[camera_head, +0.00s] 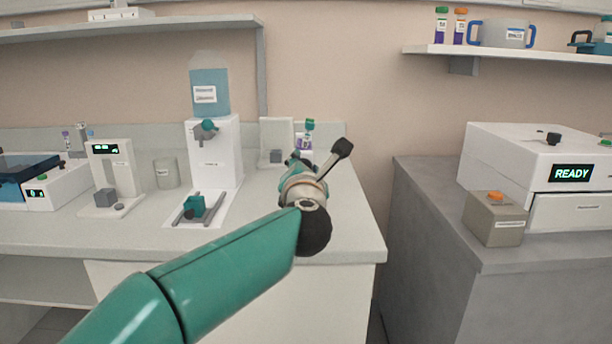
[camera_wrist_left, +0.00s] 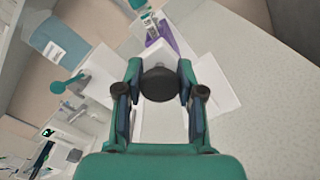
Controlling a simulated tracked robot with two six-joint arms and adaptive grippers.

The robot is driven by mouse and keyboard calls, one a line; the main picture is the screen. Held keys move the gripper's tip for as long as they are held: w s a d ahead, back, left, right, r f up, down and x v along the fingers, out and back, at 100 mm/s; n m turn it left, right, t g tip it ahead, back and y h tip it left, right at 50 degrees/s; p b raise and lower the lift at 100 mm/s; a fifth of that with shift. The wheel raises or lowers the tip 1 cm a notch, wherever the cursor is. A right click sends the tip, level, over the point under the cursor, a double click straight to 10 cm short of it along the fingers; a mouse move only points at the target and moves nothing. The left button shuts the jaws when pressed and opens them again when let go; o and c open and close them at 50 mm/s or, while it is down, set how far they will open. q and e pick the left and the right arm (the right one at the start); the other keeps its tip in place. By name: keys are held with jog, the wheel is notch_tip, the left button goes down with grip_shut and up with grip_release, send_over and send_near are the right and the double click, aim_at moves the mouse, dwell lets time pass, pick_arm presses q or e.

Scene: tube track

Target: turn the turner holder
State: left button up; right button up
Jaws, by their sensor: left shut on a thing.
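My left gripper (camera_head: 298,160) reaches over the right end of the bench, in front of a white upright unit (camera_head: 276,133) with a grey block. In the left wrist view, the gripper (camera_wrist_left: 159,88) is shut on a dark round piece (camera_wrist_left: 158,84) in front of a white panel, which appears to be the turner holder. The arm hides this piece in the head view. A green-capped tube (camera_head: 309,125) with purple at its lower part stands just behind the gripper. My right gripper is not in view.
A white dispenser (camera_head: 214,152) with a blue tank stands left of the gripper. Farther left are a glass beaker (camera_head: 166,173) and a display unit (camera_head: 112,165). A grey counter on the right holds a white machine reading READY (camera_head: 500,150) and an orange-button box (camera_head: 494,218).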

pick_arm(q)
jog(key=shift+w+f+n+b, duration=0.1)
jog(key=shift+f+n+b, duration=0.4)
jog(key=shift+n, duration=0.6)
jog(key=o, duration=1.1)
jog(key=shift+r, duration=0.2)
jog(key=shift+o, duration=0.2)
jog(key=shift+r, duration=0.1)
jog(key=s, duration=1.2)
